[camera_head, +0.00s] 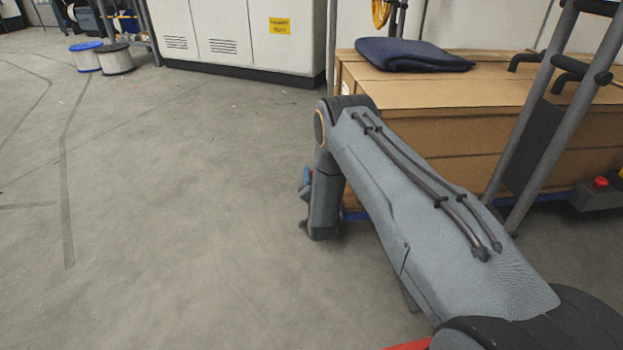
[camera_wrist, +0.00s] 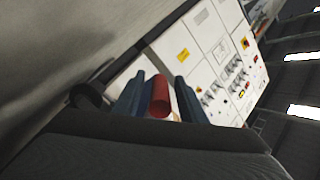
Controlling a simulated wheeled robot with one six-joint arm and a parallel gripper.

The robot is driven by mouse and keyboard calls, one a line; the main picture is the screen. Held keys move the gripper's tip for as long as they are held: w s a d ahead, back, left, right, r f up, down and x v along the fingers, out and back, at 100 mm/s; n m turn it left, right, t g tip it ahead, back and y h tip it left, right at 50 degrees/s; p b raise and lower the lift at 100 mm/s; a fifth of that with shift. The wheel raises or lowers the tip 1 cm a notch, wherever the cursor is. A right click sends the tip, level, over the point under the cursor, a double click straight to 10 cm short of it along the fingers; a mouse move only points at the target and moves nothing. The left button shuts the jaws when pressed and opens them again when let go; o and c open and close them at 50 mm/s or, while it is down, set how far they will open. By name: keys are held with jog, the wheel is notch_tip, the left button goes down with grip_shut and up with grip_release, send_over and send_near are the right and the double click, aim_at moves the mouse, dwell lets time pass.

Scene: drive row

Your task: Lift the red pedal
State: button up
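In the wrist view my gripper (camera_wrist: 160,88) shows two dark blue fingers that stand apart. A red, rounded bar (camera_wrist: 160,98) shows between them, with a narrow pale gap beside the right finger. It may be the red pedal; I cannot tell whether it touches either finger. In the head view my arm reaches forward and bends down beside the wooden crate, with my gripper end low near the floor. The fingertips are not clear there, and I cannot see a pedal at that spot.
A wooden crate (camera_head: 480,92) bears a dark blue cushion (camera_head: 412,54). A grey tubular frame (camera_head: 548,115) stands at the right, near a red button (camera_head: 600,182). White cabinets (camera_head: 235,35) and spools (camera_head: 116,60) stand at the back. The floor at left is clear.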

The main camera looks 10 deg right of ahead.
jog(key=shift+w+b, duration=0.45)
jog(key=shift+w, duration=0.55)
grip_shut()
